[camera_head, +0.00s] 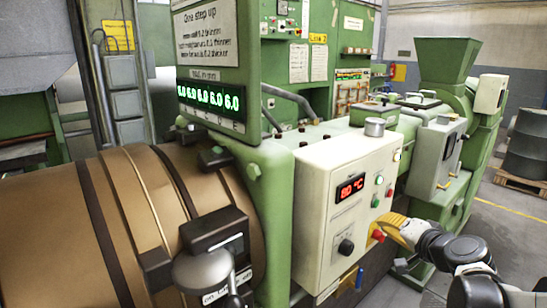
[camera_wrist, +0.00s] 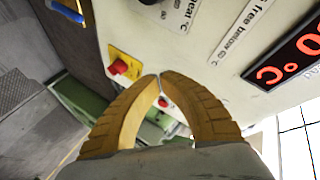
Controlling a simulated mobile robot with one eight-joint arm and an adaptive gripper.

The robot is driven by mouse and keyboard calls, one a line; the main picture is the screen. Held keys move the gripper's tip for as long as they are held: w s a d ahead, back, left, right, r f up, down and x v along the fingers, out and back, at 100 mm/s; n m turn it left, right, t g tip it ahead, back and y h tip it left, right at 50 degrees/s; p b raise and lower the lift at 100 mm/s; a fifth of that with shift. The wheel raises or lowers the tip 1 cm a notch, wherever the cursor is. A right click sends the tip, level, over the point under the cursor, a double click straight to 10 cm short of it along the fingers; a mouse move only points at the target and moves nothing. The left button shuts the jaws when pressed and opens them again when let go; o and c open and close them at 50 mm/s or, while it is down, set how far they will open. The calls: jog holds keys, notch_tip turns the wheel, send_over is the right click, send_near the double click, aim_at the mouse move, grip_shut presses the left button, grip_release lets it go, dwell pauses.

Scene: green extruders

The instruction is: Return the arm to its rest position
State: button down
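My gripper (camera_head: 384,219) has yellow ribbed fingers and is at the lower right of the white control box (camera_head: 318,200) in the head view. My arm comes in from the lower right corner. In the wrist view my gripper (camera_wrist: 160,76) has its fingertips together, with nothing between them. A red button on a yellow plate (camera_head: 377,236) is close beside the fingers. It also shows in the wrist view (camera_wrist: 118,66), left of the fingertips. I cannot tell whether the fingers touch the box.
The green extruder (camera_head: 275,200) with its brown barrel (camera_head: 110,215) fills the left and middle. A red temperature display (camera_head: 351,188) and a black knob (camera_head: 345,247) are on the box. A green hopper (camera_head: 446,58) stands behind. Floor (camera_head: 500,215) is open at the right.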

jog(key=s+a+n+g, duration=0.1)
jog(key=s+a, duration=0.1)
jog(key=a, duration=0.1)
jog(key=s+a+f+n, duration=0.1)
jog(key=s+a, duration=0.1)
jog(key=a, duration=0.1)
jog(key=s+a+f+n+g+b, duration=0.1)
jog(key=s+a, duration=0.2)
jog(key=shift+a+n+g+y, duration=0.15)
jog(key=shift+n+g+y, duration=0.15)
jog(key=shift+y, duration=0.1)
jog(key=s+a+f+n+g+h, duration=0.1)
jog(key=s+a+f+n+g, duration=0.1)
jog(key=s, duration=0.6)
jog(key=s+a+f+n+g+h+b, duration=0.1)
jog(key=s+a+f+n+g, duration=0.1)
jog(key=s, duration=0.7)
notch_tip(320, 180, down, 2)
jog(key=shift+f+n+h+b, duration=0.2)
jog(key=shift+n+h+b, duration=0.15)
jog(key=shift+n, duration=0.45)
